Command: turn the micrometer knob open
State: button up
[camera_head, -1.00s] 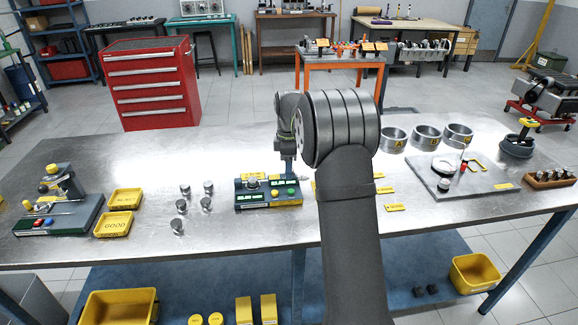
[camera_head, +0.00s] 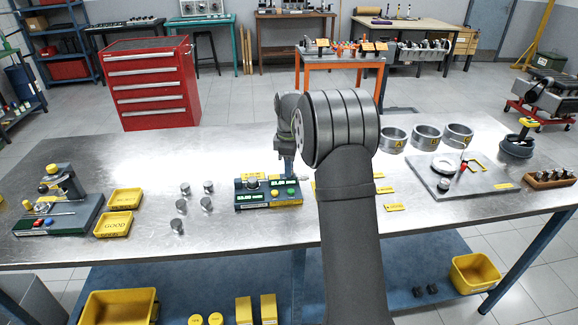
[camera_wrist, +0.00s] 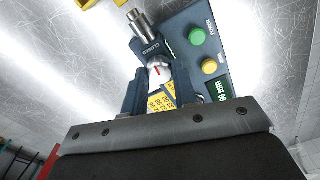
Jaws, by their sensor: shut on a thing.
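The micrometer unit (camera_head: 254,206) is a dark blue box with green displays and yellow labels, standing on the bench left of my arm. In the wrist view its body (camera_wrist: 188,62) fills the upper middle. The micrometer knob (camera_wrist: 157,70) is pale, with a red mark, and sits below the word CLOSED. My gripper (camera_wrist: 158,78) is shut on this knob, with one dark finger on each side. A silver metal cylinder (camera_wrist: 142,26) lies beyond the knob. In the head view my wrist hides the grip on the knob.
The unit has a green button (camera_wrist: 198,36) and a yellow button (camera_wrist: 209,66). Several silver cylinders (camera_head: 207,204) stand left of it. Yellow trays (camera_head: 113,224) and a gauge stand (camera_head: 62,215) are farther left. Three metal rings (camera_head: 426,138) stand at the right.

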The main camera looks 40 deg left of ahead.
jog(key=m, duration=1)
jog(key=shift+m, duration=0.4)
jog(key=m, duration=0.3)
jog(key=shift+m, duration=0.3)
jog(key=m, duration=0.4)
jog(key=shift+m, duration=2)
jog(key=shift+w, duration=0.1)
jog(key=o, duration=1)
